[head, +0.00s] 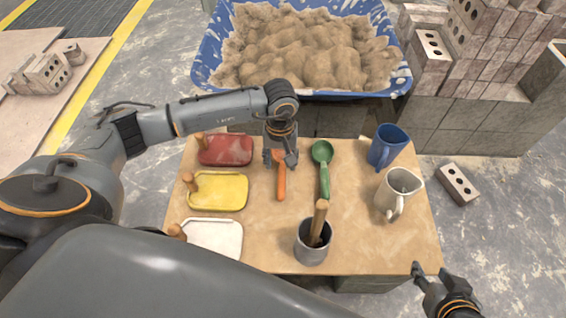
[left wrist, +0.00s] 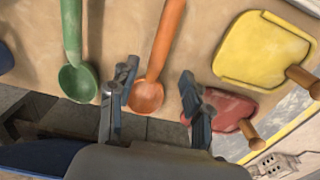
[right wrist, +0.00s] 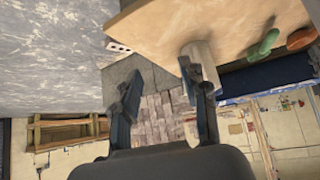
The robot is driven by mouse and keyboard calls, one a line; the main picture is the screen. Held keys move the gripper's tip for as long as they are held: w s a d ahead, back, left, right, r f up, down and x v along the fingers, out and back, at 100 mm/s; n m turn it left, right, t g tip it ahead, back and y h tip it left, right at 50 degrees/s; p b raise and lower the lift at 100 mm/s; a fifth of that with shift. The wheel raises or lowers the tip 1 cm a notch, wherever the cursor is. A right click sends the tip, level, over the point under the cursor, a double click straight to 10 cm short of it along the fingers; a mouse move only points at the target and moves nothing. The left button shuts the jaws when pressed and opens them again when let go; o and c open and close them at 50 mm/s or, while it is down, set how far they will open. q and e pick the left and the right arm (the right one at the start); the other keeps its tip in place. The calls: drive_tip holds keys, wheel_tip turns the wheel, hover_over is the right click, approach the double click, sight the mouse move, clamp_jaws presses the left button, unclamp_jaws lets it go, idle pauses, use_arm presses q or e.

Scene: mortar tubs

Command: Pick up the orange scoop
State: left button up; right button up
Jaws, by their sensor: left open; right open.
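The orange scoop (head: 281,181) lies on the tan board, its handle toward the front edge and its bowl at the back under my left gripper. My left gripper (head: 280,158) is open above the bowl end. In the left wrist view the scoop's bowl (left wrist: 147,96) shows between the open fingers of the left gripper (left wrist: 155,100), closer to one finger; I cannot tell if they touch. My right gripper (head: 432,279) is open and empty off the front right corner of the board; its open fingers (right wrist: 160,95) also show in the right wrist view.
A green scoop (head: 323,168) lies just right. Red (head: 226,150), yellow (head: 218,191) and white (head: 217,236) hawks lie left. A grey cup (head: 311,249) holding a wooden handle, a white jug (head: 398,188) and a blue jug (head: 387,147) stand on the board (head: 355,240). A blue mortar tub (head: 205,65) is behind.

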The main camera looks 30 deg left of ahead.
sight(282, 173)
use_arm(q)
drive_tip(key=shift+f, duration=0.95)
wheel_tip(282, 173, down, 5)
drive_tip(key=shift+d+r+b, duration=0.15)
drive_tip(key=shift+r+b, duration=0.05)
drive_tip(key=shift+b, duration=0.65)
drive_tip(key=shift+f, duration=0.2)
use_arm(e)
drive_tip(key=w+a+r+t+y, duration=0.1)
drive_tip(key=w+a+r+t, duration=0.1)
drive_tip(key=w+r+t, duration=0.3)
drive_tip(key=shift+w+a+r+y, duration=0.25)
drive_tip(key=shift+w+r+y, duration=0.05)
drive_tip(key=shift+w+r, duration=0.35)
drive_tip(key=shift+f, duration=0.1)
use_arm(q)
clamp_jaws()
